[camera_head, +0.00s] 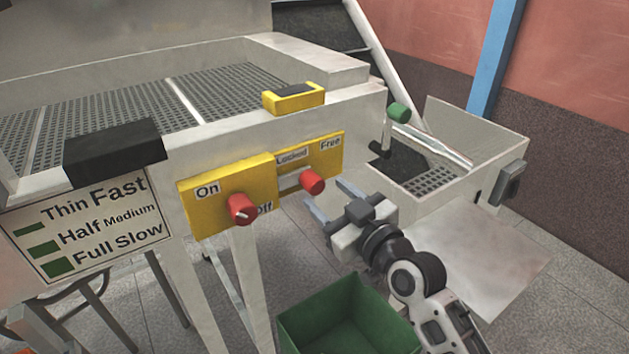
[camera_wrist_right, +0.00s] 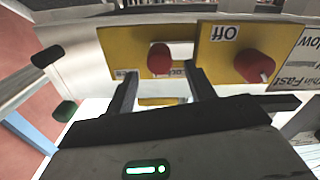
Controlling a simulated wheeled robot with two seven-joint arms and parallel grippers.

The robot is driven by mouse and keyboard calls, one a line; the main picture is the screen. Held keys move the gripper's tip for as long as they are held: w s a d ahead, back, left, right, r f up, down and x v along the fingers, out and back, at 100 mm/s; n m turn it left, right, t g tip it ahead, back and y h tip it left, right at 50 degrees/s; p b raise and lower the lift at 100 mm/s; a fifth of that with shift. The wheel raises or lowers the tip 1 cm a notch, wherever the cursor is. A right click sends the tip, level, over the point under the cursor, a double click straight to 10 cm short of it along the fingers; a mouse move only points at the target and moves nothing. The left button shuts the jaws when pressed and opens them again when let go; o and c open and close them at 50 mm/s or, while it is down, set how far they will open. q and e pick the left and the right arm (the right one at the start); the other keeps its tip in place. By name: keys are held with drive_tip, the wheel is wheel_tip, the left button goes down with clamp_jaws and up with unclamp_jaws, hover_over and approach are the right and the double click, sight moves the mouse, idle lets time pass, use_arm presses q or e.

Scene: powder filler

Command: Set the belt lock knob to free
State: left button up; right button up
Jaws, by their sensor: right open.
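The belt lock knob (camera_head: 311,182) is a red knob on a yellow panel (camera_head: 335,150) labelled Locked and Free, on the machine's front. It sits below and between the two labels; its exact setting is hard to tell. My right gripper (camera_head: 322,196) is open and empty, its fingers reaching toward this knob from the lower right. In the right wrist view, which shows the labels upside down, the knob (camera_wrist_right: 159,58) lies beyond and between the two fingertips (camera_wrist_right: 162,75), with no clear contact. The fingers partly cover the labels. My left gripper is out of view.
A second red knob (camera_head: 241,208), labelled On and Off, is close on the left. A green-handled crank (camera_head: 398,113) stands at the upper right. A green bin (camera_head: 345,315) is below the right gripper. A speed chart (camera_head: 85,225) hangs at left.

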sight(318, 187)
drive_tip(key=x, duration=0.5)
clamp_jaws()
drive_tip(key=w+d+b, duration=0.2)
drive_tip(key=d, duration=0.1)
drive_tip(key=shift+w+d+f, duration=0.15)
drive_tip(key=shift+w+f, duration=0.05)
drive_tip(key=shift+w+d+r, duration=0.1)
drive_tip(key=shift+d+r, duration=0.1)
